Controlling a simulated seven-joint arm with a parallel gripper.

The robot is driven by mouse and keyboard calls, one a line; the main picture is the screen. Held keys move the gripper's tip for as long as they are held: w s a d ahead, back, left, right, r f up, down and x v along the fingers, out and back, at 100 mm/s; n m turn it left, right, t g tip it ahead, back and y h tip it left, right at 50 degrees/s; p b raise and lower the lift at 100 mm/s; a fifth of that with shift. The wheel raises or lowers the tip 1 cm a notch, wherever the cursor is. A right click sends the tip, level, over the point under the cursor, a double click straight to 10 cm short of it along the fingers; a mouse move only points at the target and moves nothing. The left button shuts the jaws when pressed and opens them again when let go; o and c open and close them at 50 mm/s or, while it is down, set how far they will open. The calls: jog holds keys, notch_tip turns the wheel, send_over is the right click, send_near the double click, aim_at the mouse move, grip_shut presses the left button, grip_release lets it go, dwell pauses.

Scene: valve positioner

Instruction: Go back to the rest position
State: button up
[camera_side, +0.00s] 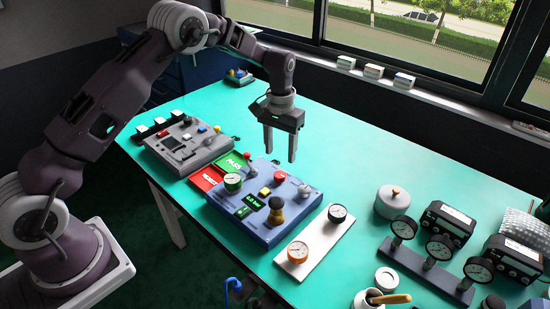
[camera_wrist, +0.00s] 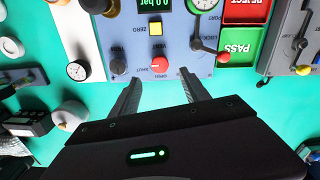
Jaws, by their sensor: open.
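My gripper (camera_side: 281,143) is open and empty. In the side view it hangs with its fingers pointing down, above the far edge of the blue valve positioner box (camera_side: 263,232). In the wrist view the two fingers (camera_wrist: 160,92) are spread apart, with the box (camera_wrist: 183,69) ahead of them. The box carries a red knob (camera_wrist: 159,64), a yellow button (camera_wrist: 155,29), a small display (camera_wrist: 154,4) and a black knob (camera_side: 276,211). Nothing is between the fingers. The fingers look apart from the box.
Green PASS and red REJECT trays (camera_side: 206,179) lie left of the box, beside a grey control unit (camera_side: 186,144). A white plate with gauges (camera_side: 313,245) lies to the right, then a gauge stand (camera_side: 425,268) and black meters (camera_side: 446,225). The table behind the box is clear.

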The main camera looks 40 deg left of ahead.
jog(key=s+d+r+t, duration=0.1)
jog(key=s+r, duration=0.6)
jog(key=r, duration=0.4)
jog(key=s+d+r+t, duration=0.1)
jog(key=s+r+t, duration=0.1)
jog(key=s+r, duration=0.65)
jog(key=s+r+m+t, duration=0.1)
jog(key=s, duration=0.9)
jog(key=s+d+r+m+t, duration=0.1)
jog(key=s, duration=1)
jog(key=shift+d+r+t, duration=0.3)
jog(key=shift+r, duration=0.05)
